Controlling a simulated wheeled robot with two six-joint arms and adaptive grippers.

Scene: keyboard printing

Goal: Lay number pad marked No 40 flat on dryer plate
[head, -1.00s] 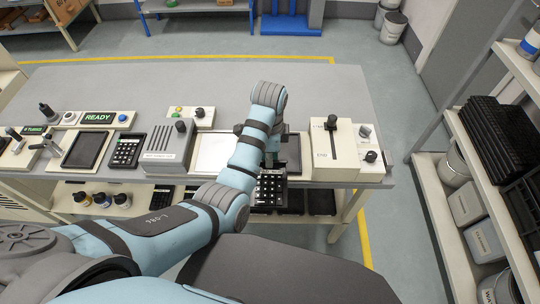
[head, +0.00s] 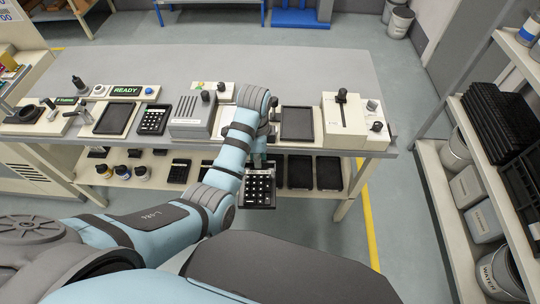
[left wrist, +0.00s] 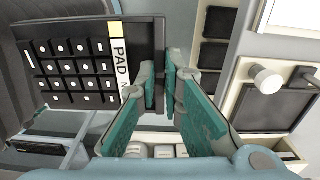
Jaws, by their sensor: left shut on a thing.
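My left gripper (head: 262,163) is shut on a black number pad (head: 258,189) with white-marked keys. It holds the pad by an edge, in front of the bench's front edge in the head view. In the left wrist view the fingers (left wrist: 168,88) grip the pad (left wrist: 75,65) beside a white label reading "PAD N"; the number is hidden by a finger. A pale plate right of the grey vented box (head: 192,115), possibly the dryer plate, is mostly hidden behind my left arm. My right gripper is not in view.
The bench (head: 300,75) has clear room at its back. Another keypad (head: 154,120) lies left of the grey box. A dark tray (head: 297,124) and a cream lever unit (head: 347,120) stand at the right. Dark pads lie on a shelf below. A rack (head: 440,160) is at far right.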

